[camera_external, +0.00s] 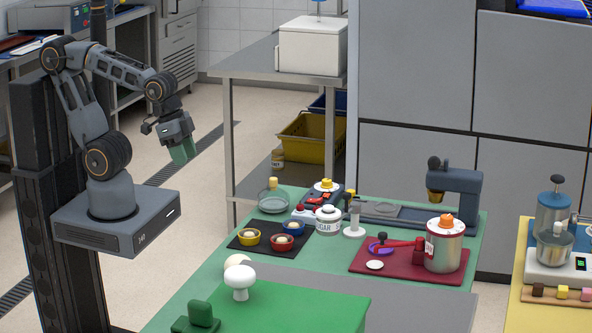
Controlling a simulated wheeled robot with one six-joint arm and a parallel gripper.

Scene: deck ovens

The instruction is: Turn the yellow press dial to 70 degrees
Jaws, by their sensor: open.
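A yellow knob on a white disc (326,184) tops a small dark and red device at the back of the green table; it looks like the yellow press dial. Its angle is too small to read. My gripper (183,150) hangs in the air to the left of the table, well apart from the dial. Its green fingertips point down and nothing shows between them. My gripper is open.
Close to the dial stand a white sugar jar (328,220), a glass bowl (273,201) and a white stand (354,222). A dark mat (240,245) holds small bowls. A dark machine (456,190) and a red tray (365,265) with a large can (444,248) lie right.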

